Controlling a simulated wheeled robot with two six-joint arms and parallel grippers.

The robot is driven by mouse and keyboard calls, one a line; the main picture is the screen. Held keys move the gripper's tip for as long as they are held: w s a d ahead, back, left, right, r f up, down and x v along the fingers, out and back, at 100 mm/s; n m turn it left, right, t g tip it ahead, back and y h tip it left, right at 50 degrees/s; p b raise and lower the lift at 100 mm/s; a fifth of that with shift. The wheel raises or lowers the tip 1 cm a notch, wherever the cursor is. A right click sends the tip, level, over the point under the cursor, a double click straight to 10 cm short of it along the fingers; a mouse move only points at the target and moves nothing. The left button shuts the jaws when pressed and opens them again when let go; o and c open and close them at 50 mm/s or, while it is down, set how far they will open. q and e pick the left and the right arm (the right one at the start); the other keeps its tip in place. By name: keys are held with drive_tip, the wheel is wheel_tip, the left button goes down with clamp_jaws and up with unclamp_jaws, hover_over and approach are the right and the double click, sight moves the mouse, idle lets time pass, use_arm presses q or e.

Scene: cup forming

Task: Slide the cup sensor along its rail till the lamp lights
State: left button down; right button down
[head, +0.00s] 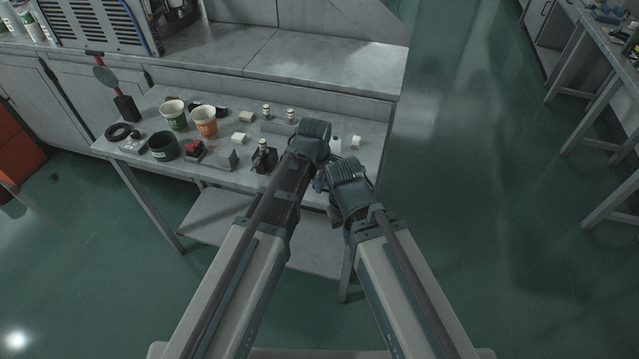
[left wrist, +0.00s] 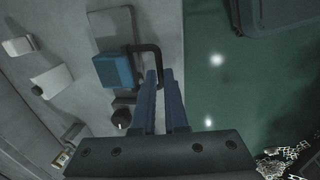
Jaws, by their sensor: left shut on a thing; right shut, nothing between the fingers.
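In the left wrist view, the two dark blue fingers of my left gripper (left wrist: 163,85) are close together at the tips, on the end of a dark bent bar (left wrist: 152,50). The bar joins a blue block (left wrist: 115,70), which I take for the cup sensor. The rail and lamp cannot be made out with certainty. In the head view my left gripper (head: 312,145) is over the right part of the table and hides what it holds. My right gripper (head: 347,188) is lower, at the table's front edge, shut and empty; its fingertips are mostly hidden.
A red-topped piece (head: 194,148) sits near the front. Open green floor lies to the right.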

use_arm(q)
drive_tip(key=shift+a, duration=0.2)
drive_tip(key=c, duration=0.9)
unclamp_jaws()
drive_tip(key=shift+c, duration=0.2)
wheel_tip(320, 180, up, 14)
drive_tip(key=s+p, duration=0.2)
drive_tip(key=p, duration=1.1)
drive_tip(key=shift+a+f+p, duration=0.2)
drive_tip(key=shift+a+p, duration=0.1)
drive_tip(key=shift+a, duration=0.05)
drive_tip(key=shift+s, duration=0.1)
